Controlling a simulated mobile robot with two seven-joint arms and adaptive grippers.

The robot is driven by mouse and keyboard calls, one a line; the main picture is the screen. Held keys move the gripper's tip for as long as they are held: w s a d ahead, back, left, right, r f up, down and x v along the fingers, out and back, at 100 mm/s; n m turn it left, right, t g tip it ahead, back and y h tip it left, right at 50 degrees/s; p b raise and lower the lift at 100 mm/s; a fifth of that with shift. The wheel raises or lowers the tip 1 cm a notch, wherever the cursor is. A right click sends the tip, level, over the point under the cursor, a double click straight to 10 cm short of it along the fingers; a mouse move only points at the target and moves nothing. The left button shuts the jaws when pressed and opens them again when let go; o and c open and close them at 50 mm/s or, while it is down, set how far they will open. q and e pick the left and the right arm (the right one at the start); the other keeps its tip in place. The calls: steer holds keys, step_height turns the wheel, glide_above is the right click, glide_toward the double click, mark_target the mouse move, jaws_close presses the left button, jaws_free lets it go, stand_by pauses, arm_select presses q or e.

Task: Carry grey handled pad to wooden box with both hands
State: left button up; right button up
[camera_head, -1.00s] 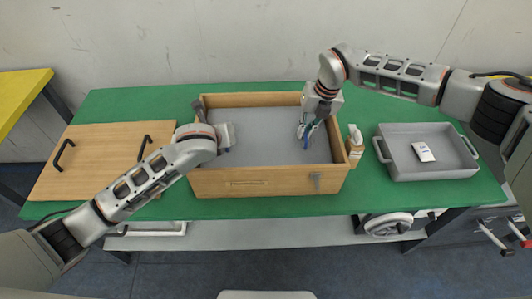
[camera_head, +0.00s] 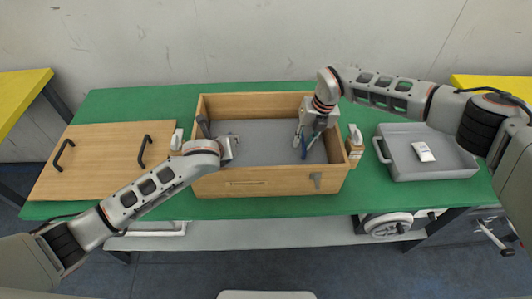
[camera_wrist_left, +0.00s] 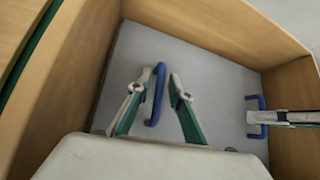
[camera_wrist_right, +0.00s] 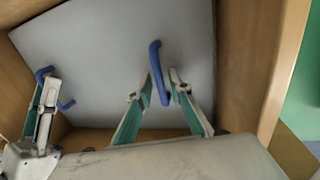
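The grey pad (camera_head: 265,137) lies flat inside the wooden box (camera_head: 270,182), covering most of its floor. It has a blue handle near each end. My left gripper (camera_head: 232,141) is inside the left part of the box. In the left wrist view its fingers are apart, with the left blue handle (camera_wrist_left: 157,95) between them and gaps beside it. My right gripper (camera_head: 305,141) is in the right part of the box. Its fingers stand apart on either side of the right blue handle (camera_wrist_right: 157,70) in the right wrist view. Some finger contact is hard to judge.
A wooden board with black handles (camera_head: 100,165) lies left of the box. A grey tray (camera_head: 400,173) holding a white item is at the right.

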arm_select(q)
steer(key=shift+r, duration=0.1)
stand_by(0.4)
step_height(320, 180, up, 10)
steer(key=shift+f, duration=0.15)
arm_select(e)
steer(key=shift+r, duration=0.1)
steer(key=v, duration=1.2)
steer(key=shift+a, duration=0.1)
